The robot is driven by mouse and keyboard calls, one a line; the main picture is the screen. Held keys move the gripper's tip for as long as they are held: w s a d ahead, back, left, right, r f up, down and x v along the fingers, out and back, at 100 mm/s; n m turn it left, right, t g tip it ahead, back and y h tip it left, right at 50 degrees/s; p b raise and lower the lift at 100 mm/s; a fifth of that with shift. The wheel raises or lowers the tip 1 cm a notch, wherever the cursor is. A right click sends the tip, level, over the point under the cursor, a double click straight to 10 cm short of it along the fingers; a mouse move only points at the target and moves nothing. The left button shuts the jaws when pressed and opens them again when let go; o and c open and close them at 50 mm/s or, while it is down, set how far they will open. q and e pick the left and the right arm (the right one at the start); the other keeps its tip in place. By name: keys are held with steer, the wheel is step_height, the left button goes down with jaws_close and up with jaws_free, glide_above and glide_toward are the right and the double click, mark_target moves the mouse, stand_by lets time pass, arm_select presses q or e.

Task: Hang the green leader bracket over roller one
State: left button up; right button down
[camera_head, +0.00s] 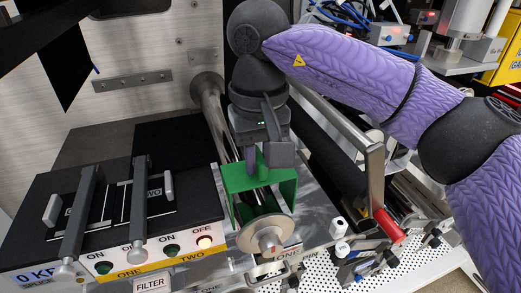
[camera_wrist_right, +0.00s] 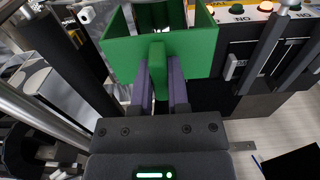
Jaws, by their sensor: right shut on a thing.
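The green leader bracket (camera_head: 237,183) is a boxy U shape with a flat top and side walls. In the head view it sits at the metal roller (camera_head: 213,112), just behind the round end disc (camera_head: 258,236); the shaft shows between its walls. I cannot tell if the bracket rests on the roller or is held just above it. My right gripper (camera_head: 262,160) comes from above and is shut on the bracket's upright tab. In the right wrist view its purple fingers (camera_wrist_right: 162,88) pinch the tab of the green bracket (camera_wrist_right: 120,50). My left gripper is not in view.
A control box (camera_head: 205,228) with lit buttons and two bar clamps (camera_head: 80,215) stands left of the bracket. A lever with a red handle (camera_head: 388,224) stands to the right. A dark roller (camera_head: 335,165) runs beside it. A perforated white tray (camera_head: 318,268) lies at front right.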

steer(key=shift+f+b, duration=2.05)
steer(key=shift+f, duration=1)
steer(key=c, duration=0.5)
jaws_free()
steer(key=shift+c, duration=0.2)
step_height(320, 180, up, 10)
step_height(320, 180, up, 7)
steer(key=p, duration=0.9)
glide_above(259, 203)
